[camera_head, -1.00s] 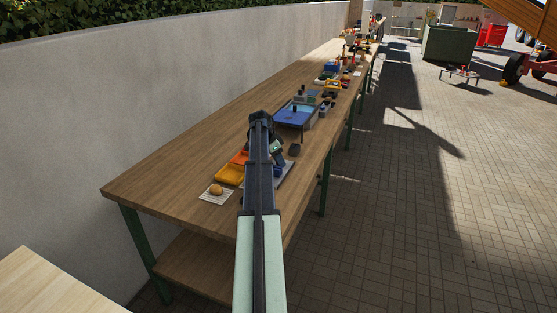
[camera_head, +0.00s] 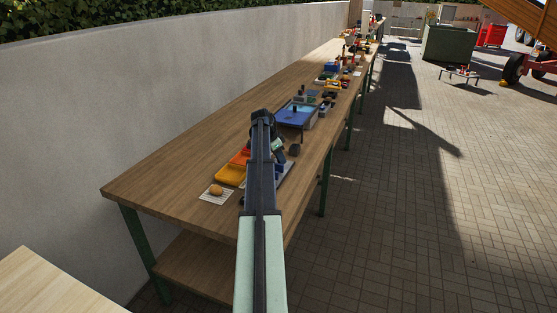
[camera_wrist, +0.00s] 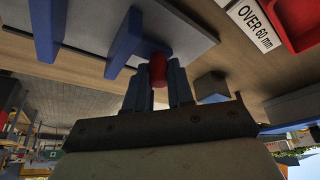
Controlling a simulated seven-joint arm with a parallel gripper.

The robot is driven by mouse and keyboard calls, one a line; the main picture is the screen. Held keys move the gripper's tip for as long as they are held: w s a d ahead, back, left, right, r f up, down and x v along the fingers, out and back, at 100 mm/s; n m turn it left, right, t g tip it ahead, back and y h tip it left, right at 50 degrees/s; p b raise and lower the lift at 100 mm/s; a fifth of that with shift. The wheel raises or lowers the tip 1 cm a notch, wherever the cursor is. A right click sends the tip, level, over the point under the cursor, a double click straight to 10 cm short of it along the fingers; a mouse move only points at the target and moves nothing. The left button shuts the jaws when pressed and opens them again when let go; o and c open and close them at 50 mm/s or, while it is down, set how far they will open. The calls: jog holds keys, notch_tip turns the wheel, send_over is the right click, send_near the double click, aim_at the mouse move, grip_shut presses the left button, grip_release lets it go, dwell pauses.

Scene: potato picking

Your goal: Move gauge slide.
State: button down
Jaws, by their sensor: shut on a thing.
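In the wrist view, my gripper (camera_wrist: 161,66) is shut on a red round knob (camera_wrist: 158,72), which shows between its two dark blue-grey fingers. Next to it a blue upright jaw (camera_wrist: 124,44) stands on a grey gauge plate (camera_wrist: 88,38). A second blue jaw (camera_wrist: 46,28) stands farther left, with a gap between the two. I cannot tell from here how the knob joins the blue jaw. In the head view, the gauge plate (camera_head: 288,177) lies on the bench, partly hidden by my arm, and the fingers are hidden too.
A red tray (camera_wrist: 300,18) and an "OVER 60 mm" label (camera_wrist: 254,24) are at the wrist view's upper right. In the head view, a yellow tray (camera_head: 229,175) and a potato (camera_head: 216,191) lie left of my arm. A blue tray (camera_head: 296,114) stands beyond it on the bench (camera_head: 170,170).

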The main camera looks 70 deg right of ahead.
jog(key=d, duration=0.3)
jog(key=shift+w, duration=0.1)
jog(key=shift+a, duration=0.1)
jog(key=c, duration=1)
grip_release()
jog(key=v, duration=1.3)
jog(key=shift+a+r, duration=0.15)
jog(key=shift+r, duration=0.25)
